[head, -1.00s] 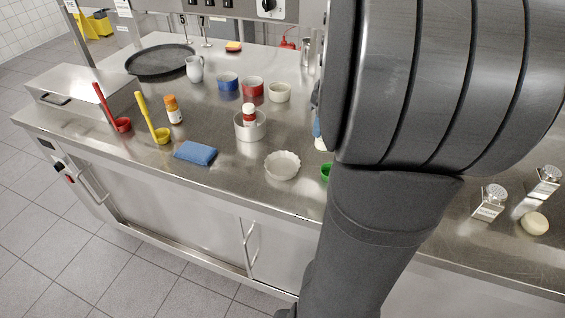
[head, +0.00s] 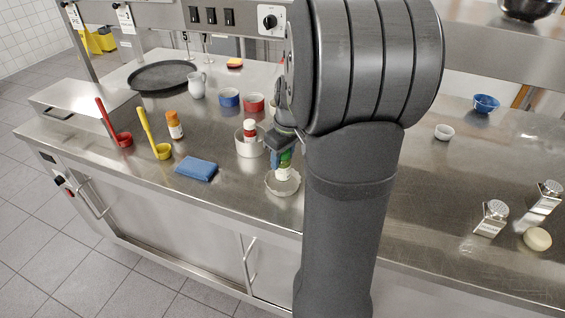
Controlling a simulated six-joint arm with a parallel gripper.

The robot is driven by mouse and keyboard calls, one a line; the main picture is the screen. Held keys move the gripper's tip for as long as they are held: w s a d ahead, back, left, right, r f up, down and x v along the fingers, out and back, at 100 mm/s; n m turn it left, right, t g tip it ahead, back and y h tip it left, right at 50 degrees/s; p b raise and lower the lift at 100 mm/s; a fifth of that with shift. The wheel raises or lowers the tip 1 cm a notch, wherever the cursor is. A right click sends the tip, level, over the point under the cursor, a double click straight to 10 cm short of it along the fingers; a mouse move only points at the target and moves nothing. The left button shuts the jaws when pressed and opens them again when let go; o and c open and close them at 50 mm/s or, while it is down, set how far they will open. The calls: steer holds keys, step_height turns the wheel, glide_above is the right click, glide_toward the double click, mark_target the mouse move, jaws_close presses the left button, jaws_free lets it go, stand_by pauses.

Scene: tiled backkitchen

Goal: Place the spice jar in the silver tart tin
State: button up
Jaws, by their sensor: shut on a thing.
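My gripper (head: 283,157) is shut on a small spice jar (head: 283,173) with green near its top and a pale body. The jar is upright, and its lower part shows within the outline of the fluted silver tart tin (head: 271,187). I cannot tell whether its base touches the tin's floor. The tin stands near the counter's front edge, partly covered by the jar. My arm blocks the view just right of it.
A round tin (head: 240,147) holding a red-capped bottle (head: 250,129) stands just behind left.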

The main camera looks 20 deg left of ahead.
steer(key=shift+f, duration=1.15)
steer(key=shift+f, duration=0.15)
steer(key=o, duration=1)
steer(key=shift+o, duration=0.2)
steer(key=r, duration=0.4)
steer(key=d+r, duration=0.1)
steer(key=r, duration=0.7)
steer(key=shift+s+d+r, duration=0.1)
steer(key=shift+s+d, duration=0.25)
steer(key=f, duration=0.4)
steer(key=a+f, duration=0.1)
steer(key=f, duration=0.7)
steer(key=shift+w+a, duration=0.35)
steer(key=shift+w, duration=0.05)
steer(key=shift+r, duration=1.85)
